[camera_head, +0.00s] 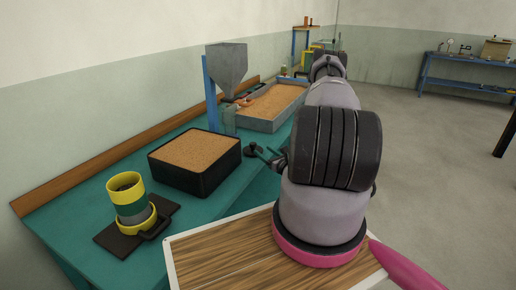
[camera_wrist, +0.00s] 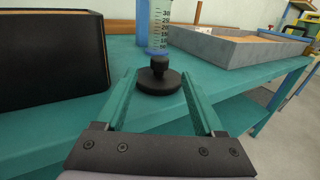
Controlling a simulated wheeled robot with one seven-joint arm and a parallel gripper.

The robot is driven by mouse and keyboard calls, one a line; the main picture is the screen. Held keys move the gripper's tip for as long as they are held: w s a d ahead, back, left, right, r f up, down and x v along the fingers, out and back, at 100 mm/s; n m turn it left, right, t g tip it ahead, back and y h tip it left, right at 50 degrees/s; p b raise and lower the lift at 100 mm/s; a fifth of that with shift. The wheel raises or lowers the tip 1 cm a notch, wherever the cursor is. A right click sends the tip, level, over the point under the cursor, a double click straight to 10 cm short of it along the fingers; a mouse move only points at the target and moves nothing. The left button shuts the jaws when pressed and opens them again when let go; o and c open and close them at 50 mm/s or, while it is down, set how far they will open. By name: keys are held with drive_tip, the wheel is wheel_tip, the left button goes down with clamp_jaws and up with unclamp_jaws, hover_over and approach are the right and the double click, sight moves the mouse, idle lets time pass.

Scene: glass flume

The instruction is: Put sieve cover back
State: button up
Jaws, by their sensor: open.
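The sieve cover, seemingly the black disc with a round knob (camera_wrist: 159,83), lies flat on the green bench near its front edge. It also shows as a small dark disc in the head view (camera_head: 253,150). My gripper (camera_wrist: 158,75) is open, its two green fingers pointing at the cover from either side of its near part. No grip shows; whether a finger touches it I cannot tell. The sieve stack (camera_head: 131,209), with yellow, green and grey bands, stands upright at the left of the head view. Its top is open and dark inside.
A black box of sand (camera_head: 193,180) stands between the stack and the cover. A graduated cylinder (camera_wrist: 158,22) stands just behind the cover. Beyond are a hopper (camera_head: 226,68) and a grey sand trough (camera_head: 265,125). A dark mat (camera_head: 112,240) lies under the stack.

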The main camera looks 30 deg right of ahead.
drive_tip(key=s+a+r+n+g+y, duration=0.3)
drive_tip(key=a+r+n+g+y, duration=0.3)
drive_tip(key=a+r+n, duration=0.65)
drive_tip(key=s+a+r+n+g+y, duration=0.3)
drive_tip(key=a+r+n+g+y, duration=0.4)
drive_tip(key=r, duration=1)
drive_tip(key=s+a+r+n+g+h, duration=0.5)
drive_tip(key=s+r, duration=0.3)
drive_tip(key=s, duration=0.4)
drive_tip(key=s+d+r+n+t+h, duration=0.5)
drive_tip(key=s+r+t+h, duration=0.2)
drive_tip(key=s+r+h, duration=0.1)
drive_tip(key=shift+s+r+n+h, duration=0.35)
drive_tip(key=shift+s+r, duration=0.4)
drive_tip(key=shift+r, duration=0.2)
